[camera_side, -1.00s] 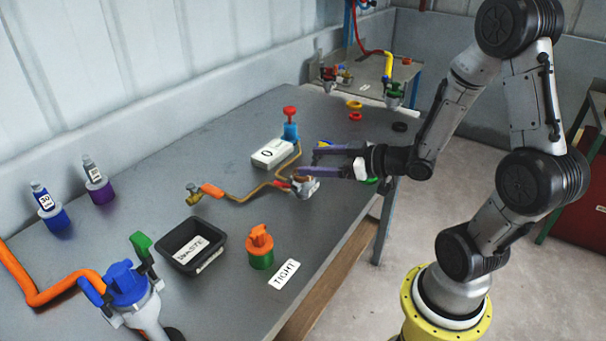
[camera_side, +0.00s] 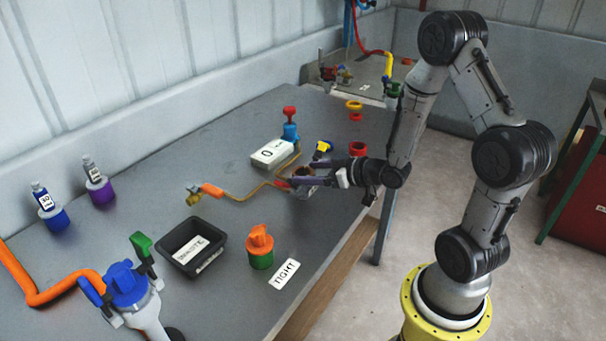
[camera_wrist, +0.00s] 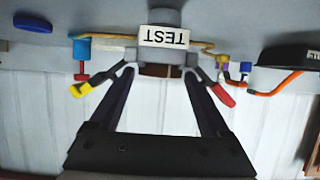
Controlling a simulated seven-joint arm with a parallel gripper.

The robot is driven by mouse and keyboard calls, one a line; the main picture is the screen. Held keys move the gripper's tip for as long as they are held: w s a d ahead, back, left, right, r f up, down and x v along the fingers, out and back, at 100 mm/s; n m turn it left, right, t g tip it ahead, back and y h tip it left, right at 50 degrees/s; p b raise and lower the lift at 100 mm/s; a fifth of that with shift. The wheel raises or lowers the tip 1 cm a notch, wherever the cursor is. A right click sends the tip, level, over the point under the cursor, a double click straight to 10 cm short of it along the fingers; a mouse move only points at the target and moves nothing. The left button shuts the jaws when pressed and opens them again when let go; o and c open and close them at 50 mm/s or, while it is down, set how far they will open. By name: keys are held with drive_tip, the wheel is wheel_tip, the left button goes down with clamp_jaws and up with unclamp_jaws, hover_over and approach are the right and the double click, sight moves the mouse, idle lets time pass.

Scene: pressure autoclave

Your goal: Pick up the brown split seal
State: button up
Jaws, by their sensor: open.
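The brown split seal (camera_wrist: 160,71) shows in the wrist view as a short brown band in the grey fixture under the TEST label (camera_wrist: 163,37). It lies between the two fingertips of my gripper (camera_wrist: 160,77). In the side view the seal (camera_side: 303,171) is a small brown spot at the fixture near the table's front edge, partly hidden by the fingers. My gripper (camera_side: 301,173) is open there, with one finger on either side of the fixture. I cannot tell whether the fingers touch the seal.
Red-tipped and yellow-tipped levers (camera_wrist: 225,95) (camera_wrist: 81,90) flank the fixture, close outside my fingers. A brass pipe (camera_side: 240,196) runs left from it. A black WASTE bin (camera_side: 193,246) and an orange-topped knob (camera_side: 260,245) stand to the left.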

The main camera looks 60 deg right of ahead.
drive_tip(key=shift+w, duration=0.1)
drive_tip(key=shift+c, duration=0.2)
drive_tip(key=c, duration=1.1)
drive_tip(key=shift+o, duration=0.2)
drive_tip(key=shift+r, duration=0.1)
drive_tip(key=shift+r, duration=0.6)
drive_tip(key=s+a+r, duration=0.4)
drive_tip(key=s+r, duration=0.7)
drive_tip(key=s, duration=0.2)
drive_tip(key=shift+s+r, duration=0.2)
drive_tip(key=shift+r, duration=0.1)
drive_tip(key=shift+a, duration=0.1)
